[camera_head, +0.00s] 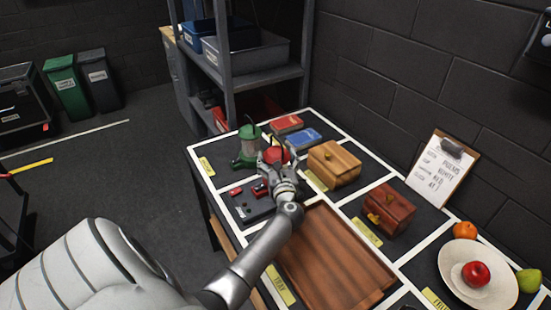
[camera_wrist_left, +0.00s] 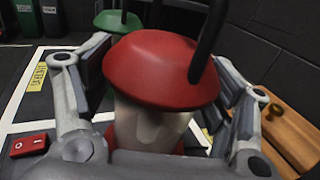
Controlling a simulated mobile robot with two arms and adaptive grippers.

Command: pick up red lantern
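The red lantern (camera_head: 276,155) stands on the dark display table beside the green lantern (camera_head: 248,141). My left gripper (camera_head: 277,164) is at the red lantern and partly hides it. In the left wrist view the red lantern's cap (camera_wrist_left: 160,70), dark handle and pale body fill the middle. The fingers of my left gripper (camera_wrist_left: 162,75) are spread on either side of it. They look close to the cap, with a gap beside the body. The green lantern (camera_wrist_left: 118,20) shows just behind. My right gripper is not in view.
A red and a blue book (camera_head: 305,138), a light wooden box (camera_head: 334,164) and a reddish-brown box (camera_head: 389,209) stand to the right. A black panel with red switches (camera_head: 250,206) lies close by. A wooden tray (camera_head: 330,262) lies nearer me. A grey shelf (camera_head: 228,70) stands behind.

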